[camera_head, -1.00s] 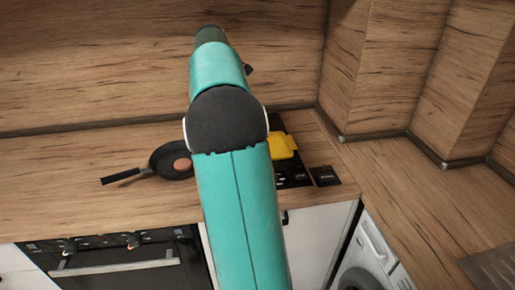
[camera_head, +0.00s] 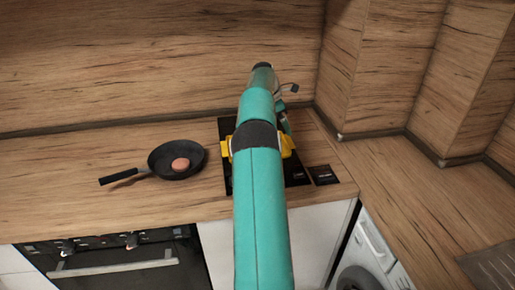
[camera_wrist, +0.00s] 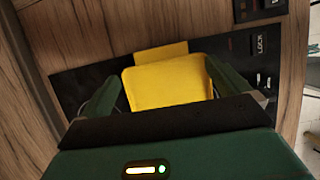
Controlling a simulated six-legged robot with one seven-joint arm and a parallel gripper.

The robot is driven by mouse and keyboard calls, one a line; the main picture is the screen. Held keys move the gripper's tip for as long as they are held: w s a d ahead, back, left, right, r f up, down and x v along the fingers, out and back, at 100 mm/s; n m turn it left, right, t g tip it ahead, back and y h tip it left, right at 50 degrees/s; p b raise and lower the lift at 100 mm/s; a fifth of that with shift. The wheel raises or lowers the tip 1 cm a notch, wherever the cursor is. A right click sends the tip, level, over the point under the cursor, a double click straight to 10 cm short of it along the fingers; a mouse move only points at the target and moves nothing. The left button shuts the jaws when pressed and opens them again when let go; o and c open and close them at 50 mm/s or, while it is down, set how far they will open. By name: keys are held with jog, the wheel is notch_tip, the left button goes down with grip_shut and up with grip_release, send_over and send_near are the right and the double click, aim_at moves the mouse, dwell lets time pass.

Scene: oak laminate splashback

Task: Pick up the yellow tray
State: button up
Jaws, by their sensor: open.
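The yellow tray (camera_wrist: 168,84) lies on the black hob (camera_wrist: 75,86), with a handle-like tab at its far edge in the wrist view. In the head view only parts of the tray (camera_head: 288,143) show on either side of my arm, which hides its middle. My gripper (camera_wrist: 166,92) is open, with one green finger at each side of the tray in the wrist view. The right finger overlaps the tray's edge in the picture. I cannot tell whether the fingers touch the tray or how high they are above the hob.
Wooden walls rise behind and to the right. The counter (camera_head: 60,190) is clear at the far left. An oven (camera_head: 110,265) and a washing machine are below.

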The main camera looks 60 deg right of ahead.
aim_at(290, 141)
jog(key=x, duration=0.9)
jog(key=shift+d+f, duration=0.1)
jog(key=shift+d, duration=0.05)
jog(key=c, duration=0.9)
